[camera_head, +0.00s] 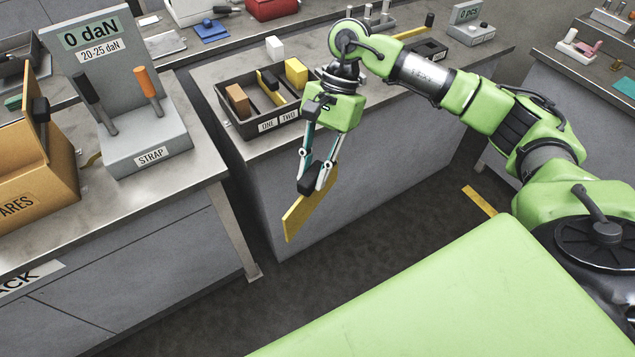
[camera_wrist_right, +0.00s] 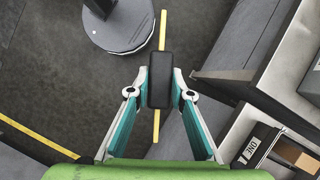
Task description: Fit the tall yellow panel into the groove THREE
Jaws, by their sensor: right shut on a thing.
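My right gripper (camera_head: 314,184) is shut on the black grip of the yellow panel (camera_head: 306,217). The panel hangs tilted below the fingers, in front of the bench and clear of it. In the right wrist view, the fingers of my right gripper (camera_wrist_right: 160,88) close on the black grip, and the panel (camera_wrist_right: 162,30) shows edge-on as a thin yellow strip. A dark tray (camera_head: 237,128) on the bench carries the labels ONE and TWO; my gripper hides its right end. I see no label THREE. My left gripper is not in view.
On the left bench are a STRAP gauge stand (camera_head: 150,135) and an orange box (camera_head: 30,190). Open floor lies below the panel.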

